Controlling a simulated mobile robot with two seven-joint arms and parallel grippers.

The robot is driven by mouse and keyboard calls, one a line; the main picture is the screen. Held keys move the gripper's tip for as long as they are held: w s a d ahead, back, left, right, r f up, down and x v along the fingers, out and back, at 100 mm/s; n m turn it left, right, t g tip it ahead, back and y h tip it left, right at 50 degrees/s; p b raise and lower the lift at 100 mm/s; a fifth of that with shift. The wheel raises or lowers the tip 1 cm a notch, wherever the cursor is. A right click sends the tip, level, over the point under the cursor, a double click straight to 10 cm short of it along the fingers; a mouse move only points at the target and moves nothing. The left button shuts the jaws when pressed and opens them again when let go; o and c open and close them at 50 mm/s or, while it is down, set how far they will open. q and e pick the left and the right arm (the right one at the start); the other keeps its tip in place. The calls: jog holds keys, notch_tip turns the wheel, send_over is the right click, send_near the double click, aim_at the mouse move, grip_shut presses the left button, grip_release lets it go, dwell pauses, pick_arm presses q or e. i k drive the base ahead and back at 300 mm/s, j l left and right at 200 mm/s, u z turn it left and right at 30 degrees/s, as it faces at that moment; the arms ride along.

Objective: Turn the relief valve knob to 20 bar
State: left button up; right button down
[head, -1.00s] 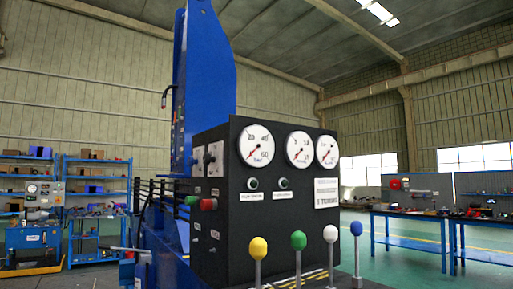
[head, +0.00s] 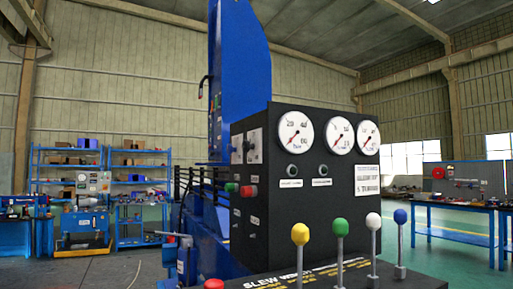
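A black control panel (head: 300,215) stands in the middle of the head view. Three white round gauges sit along its top: left (head: 296,133), middle (head: 340,136) and right (head: 368,137), each with a red needle. The left needle points to the lower left; its exact value is too small to read. Two small round dark controls, left (head: 294,171) and right (head: 322,170), sit below the gauges over white labels too blurred to read. I cannot tell which control is the relief valve knob. Neither of my grippers is in view.
Levers with yellow (head: 300,234), green (head: 341,228), white (head: 373,221) and blue (head: 400,216) knobs stand before the panel. A red knob (head: 213,284) shows at the bottom edge. Green (head: 232,187) and red (head: 248,191) buttons are on the panel's left side. Green floor lies open at right.

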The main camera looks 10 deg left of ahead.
aim_at(246, 145)
jog(key=i+j+z, duration=0.25)
jog(key=i+j, duration=0.15)
jog(key=j, duration=0.25)
jog(key=i+j+z, duration=0.1)
jog(key=j, duration=0.25)
jog(key=i+j+z, duration=0.1)
jog(key=j, duration=0.25)
jog(key=i+j+z, duration=0.1)
jog(key=i+j, duration=0.15)
jog(key=j, duration=0.15)
jog(key=i+j+z, duration=0.15)
jog(key=j, duration=0.25)
